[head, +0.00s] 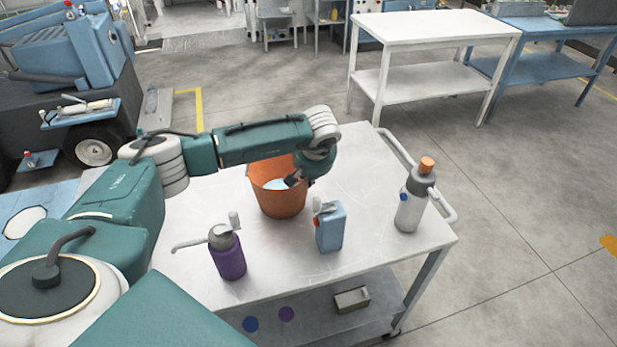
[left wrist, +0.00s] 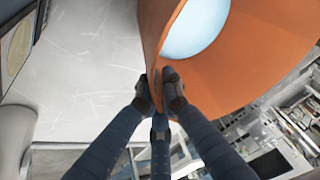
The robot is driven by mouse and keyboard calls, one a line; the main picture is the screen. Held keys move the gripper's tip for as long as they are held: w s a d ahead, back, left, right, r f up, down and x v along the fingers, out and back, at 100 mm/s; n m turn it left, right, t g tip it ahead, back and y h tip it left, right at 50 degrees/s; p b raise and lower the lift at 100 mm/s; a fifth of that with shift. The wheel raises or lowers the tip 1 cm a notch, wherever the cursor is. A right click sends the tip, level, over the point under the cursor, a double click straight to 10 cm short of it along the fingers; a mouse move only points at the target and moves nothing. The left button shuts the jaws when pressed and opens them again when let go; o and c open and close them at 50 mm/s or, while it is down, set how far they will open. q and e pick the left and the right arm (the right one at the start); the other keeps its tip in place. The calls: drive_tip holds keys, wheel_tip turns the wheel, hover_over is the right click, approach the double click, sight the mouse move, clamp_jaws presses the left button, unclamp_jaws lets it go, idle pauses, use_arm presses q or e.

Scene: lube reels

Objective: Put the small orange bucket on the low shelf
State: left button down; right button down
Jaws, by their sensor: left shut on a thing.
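The small orange bucket (head: 278,202) is upright over the top of the white cart, pale inside. I cannot tell whether its base touches the top. My left gripper (head: 295,180) is at the bucket's right rim in the head view. In the left wrist view the fingers (left wrist: 158,92) are shut on the wall of the bucket (left wrist: 262,45). The cart's low shelf (head: 315,308) shows below its top, partly hidden. A white table behind also has a low shelf (head: 425,84), which looks empty. My right gripper is not in view.
On the cart top (head: 290,268) stand a purple pump bottle (head: 229,262), a blue can (head: 331,230) and a white bottle with an orange cap (head: 410,208). A small tray (head: 351,300) lies on the cart's low shelf. Open floor lies right of the cart.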

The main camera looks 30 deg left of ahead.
use_arm(q)
drive_tip(key=shift+f, duration=0.1)
drive_tip(key=c, duration=1.9)
unclamp_jaws()
drive_tip(key=shift+c, duration=0.2)
